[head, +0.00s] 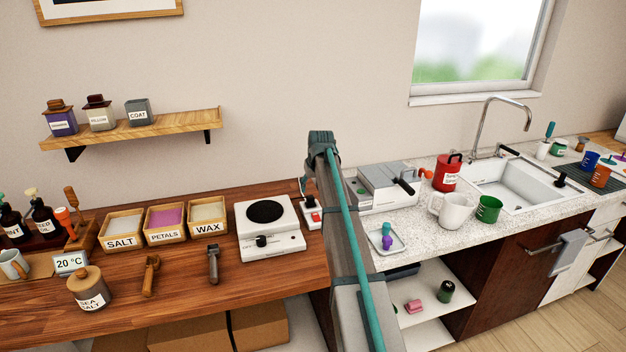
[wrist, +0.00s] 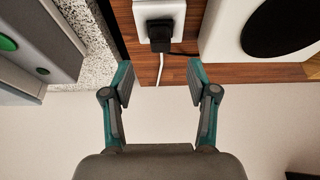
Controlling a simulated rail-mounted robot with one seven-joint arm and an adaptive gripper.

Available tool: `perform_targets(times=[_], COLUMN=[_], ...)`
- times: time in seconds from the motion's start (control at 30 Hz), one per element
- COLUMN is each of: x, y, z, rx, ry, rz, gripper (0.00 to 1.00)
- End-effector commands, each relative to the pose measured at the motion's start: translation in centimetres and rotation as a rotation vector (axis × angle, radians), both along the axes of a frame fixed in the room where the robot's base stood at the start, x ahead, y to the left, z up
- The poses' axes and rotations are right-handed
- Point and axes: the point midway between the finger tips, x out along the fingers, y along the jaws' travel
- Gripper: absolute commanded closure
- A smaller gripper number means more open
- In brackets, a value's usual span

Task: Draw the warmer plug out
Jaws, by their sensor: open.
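The warmer (head: 272,245) is a white unit with a black round plate and a black knob on the wooden counter; its corner shows at the upper right of the wrist view (wrist: 222,45). The socket block also shows beside the warmer in the head view (head: 312,218), partly behind my arm. My gripper (wrist: 160,86) is open and empty, its fingers apart and short of the plug in the picture.
A grey-white device (head: 390,184) stands on the speckled counter, right of the socket block. Labelled wooden boxes, including the wax box (head: 208,228), stand left of the warmer. A wooden shelf (head: 140,132) hangs on the wall. A scoop (head: 213,264) lies in front.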

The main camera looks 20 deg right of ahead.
Motion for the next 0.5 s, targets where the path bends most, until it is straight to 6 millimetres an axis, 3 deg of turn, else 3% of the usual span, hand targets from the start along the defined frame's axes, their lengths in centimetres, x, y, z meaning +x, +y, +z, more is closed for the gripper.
perform_targets(times=[0.3, 0.5], x=[2.0, 2.7], y=[-0.2, -0.3], z=[-4.6, -6.4], rx=[0.002, 0.002], ry=[0.003, 0.002], rz=[0.001, 0.001], gripper=[0.42, 0.42])
